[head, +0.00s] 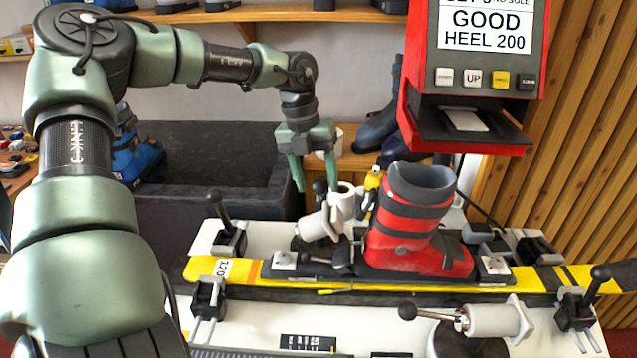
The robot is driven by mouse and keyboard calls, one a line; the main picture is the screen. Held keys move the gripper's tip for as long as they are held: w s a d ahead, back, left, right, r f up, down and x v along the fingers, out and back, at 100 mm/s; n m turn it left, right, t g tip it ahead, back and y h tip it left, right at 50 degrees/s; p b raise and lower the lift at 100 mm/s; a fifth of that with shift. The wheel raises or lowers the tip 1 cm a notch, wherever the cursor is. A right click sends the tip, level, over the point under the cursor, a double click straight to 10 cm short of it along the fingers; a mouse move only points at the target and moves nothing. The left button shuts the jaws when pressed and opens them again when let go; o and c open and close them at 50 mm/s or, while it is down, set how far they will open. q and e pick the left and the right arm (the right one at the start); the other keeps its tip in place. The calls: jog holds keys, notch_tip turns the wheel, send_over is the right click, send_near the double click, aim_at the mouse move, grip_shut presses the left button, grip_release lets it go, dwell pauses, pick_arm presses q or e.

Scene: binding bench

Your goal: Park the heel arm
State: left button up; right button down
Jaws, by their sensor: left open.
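My left gripper (315,182) hangs at the centre-left with its two green fingers apart, pointing down. A black-knobbed lever (320,188) shows between and just beyond its fingertips; I cannot tell whether they touch. Below is a white cylindrical arm (322,226) on the bench's far side, left of the red boot (405,228). A second white cylindrical arm (492,320) with a black-knobbed lever stands at the front right. I cannot tell from their looks which is the heel arm. The boot stands upright on the yellow ski (225,271). My right gripper is not in view.
A red machine (470,90) has a screen reading "GOOD HEEL 200" and several buttons. Black-handled clamps (228,238) stand along the ski. A dark bin (215,165) stands behind, with a blue boot (135,150) near its left end. A slatted wood wall is at right.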

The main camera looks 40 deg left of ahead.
pick_arm(q)
jog(key=shift+w+d+f, duration=0.1)
jog(key=shift+w+f, duration=0.1)
jog(key=shift+f, duration=0.3)
jog(key=shift+w+d+f, duration=0.1)
jog(key=shift+w+f, duration=0.05)
jog(key=shift+f, duration=0.3)
jog(key=shift+s, duration=0.15)
jog(key=c, duration=0.3)
grip_shut()
